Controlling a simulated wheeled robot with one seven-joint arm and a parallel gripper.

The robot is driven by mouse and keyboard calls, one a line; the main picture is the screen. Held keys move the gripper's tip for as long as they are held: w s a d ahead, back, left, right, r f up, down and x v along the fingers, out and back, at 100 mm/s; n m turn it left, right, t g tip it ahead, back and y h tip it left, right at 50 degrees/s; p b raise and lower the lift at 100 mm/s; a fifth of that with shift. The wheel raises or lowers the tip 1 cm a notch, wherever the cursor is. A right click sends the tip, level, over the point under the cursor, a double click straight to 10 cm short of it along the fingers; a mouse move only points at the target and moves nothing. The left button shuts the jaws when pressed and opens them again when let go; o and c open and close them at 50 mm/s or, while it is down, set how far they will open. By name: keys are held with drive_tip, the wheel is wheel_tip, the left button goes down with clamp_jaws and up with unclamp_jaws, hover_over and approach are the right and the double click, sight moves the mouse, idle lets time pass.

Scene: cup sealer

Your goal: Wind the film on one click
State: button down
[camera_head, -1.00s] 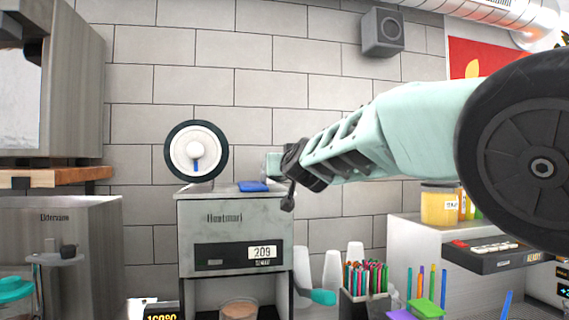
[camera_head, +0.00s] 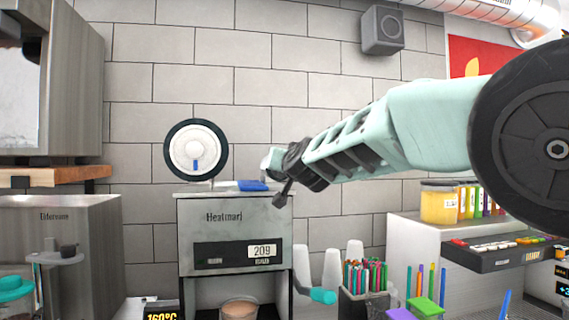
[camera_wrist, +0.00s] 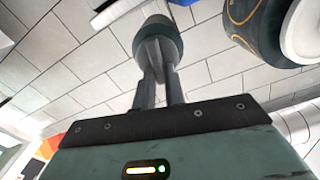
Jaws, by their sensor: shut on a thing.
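The cup sealer (camera_head: 222,232) stands left of centre in the head view, its display reading 209. The film roll (camera_head: 212,135), dark-rimmed with a white hub and a blue mark low on it, sits above its top. It also shows at the upper right of the wrist view (camera_wrist: 243,15). Blue film (camera_head: 252,185) lies on the sealer's top. My gripper (camera_head: 270,160) is above the sealer's right top edge, right of the roll. In the wrist view my gripper (camera_wrist: 158,72) is shut on a rounded dark knob (camera_wrist: 157,38). Most of the knob is hidden in the head view.
A cup (camera_head: 240,312) sits in the sealer's lower bay. A steel machine (camera_head: 75,250) stands left.

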drive_tip(key=shift+w+d+f+m+b, duration=0.25)
drive_tip(key=shift+m+b, duration=0.85)
drive_tip(key=shift+m, duration=2.4)
drive_tip(key=shift+s+d+f+m+b, duration=0.15)
drive_tip(key=shift+f+m+b, duration=0.7)
drive_tip(key=shift+m, duration=2.65)
drive_tip(key=shift+w+d+m+b, duration=0.1)
drive_tip(key=shift+m+b, duration=1.3)
drive_tip(key=shift+m, duration=2.1)
drive_tip(key=c, duration=1.5)
unclamp_jaws()
drive_tip(key=shift+o, duration=0.2)
drive_tip(key=shift+s, duration=0.2)
